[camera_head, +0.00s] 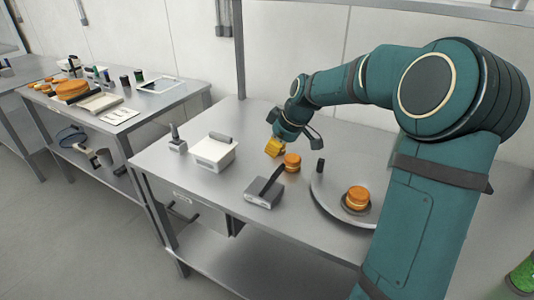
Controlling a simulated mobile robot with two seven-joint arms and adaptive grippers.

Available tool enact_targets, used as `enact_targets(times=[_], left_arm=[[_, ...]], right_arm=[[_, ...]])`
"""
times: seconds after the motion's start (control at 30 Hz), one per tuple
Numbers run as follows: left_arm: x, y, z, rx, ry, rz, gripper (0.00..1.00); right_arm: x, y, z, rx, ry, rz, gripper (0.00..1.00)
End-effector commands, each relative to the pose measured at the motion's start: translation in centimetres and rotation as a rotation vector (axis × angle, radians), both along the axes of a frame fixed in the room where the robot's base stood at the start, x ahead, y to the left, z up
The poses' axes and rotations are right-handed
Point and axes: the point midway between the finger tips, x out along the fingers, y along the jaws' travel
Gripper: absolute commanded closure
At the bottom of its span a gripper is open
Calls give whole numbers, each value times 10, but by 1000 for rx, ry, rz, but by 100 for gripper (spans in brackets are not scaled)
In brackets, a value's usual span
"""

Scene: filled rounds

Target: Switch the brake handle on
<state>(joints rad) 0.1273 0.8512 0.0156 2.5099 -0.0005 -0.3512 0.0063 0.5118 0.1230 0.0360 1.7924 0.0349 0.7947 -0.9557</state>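A grey box with a long dark lever (269,182) stands on the metal table, left of the round grey turntable (331,213). The lever slants up to the right; I take it for the brake handle, but its on or off position cannot be read. My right gripper (280,143) is behind and above the box, apart from the lever. My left gripper is not in view.
An orange round (292,162) sits beside the gripper, another (357,197) on the turntable. A short black cylinder (320,165) stands near the turntable's back left. A white tub (213,153) and a small grey device (177,142) are at left. My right arm covers the table's right side.

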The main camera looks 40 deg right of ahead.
Motion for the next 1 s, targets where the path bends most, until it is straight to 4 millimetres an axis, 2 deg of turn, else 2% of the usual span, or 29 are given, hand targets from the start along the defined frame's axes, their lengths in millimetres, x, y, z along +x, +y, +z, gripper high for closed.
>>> enact_targets(times=[0.1, 0.3, 1.0], left_arm=[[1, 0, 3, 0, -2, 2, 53], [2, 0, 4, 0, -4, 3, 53], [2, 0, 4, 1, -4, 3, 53]], right_arm=[[-14, -5, 16, 1, -2, -1, 100], [-27, -10, 29, 1, -1, 0, 100], [-29, -11, 32, 1, -1, 1, 100]])
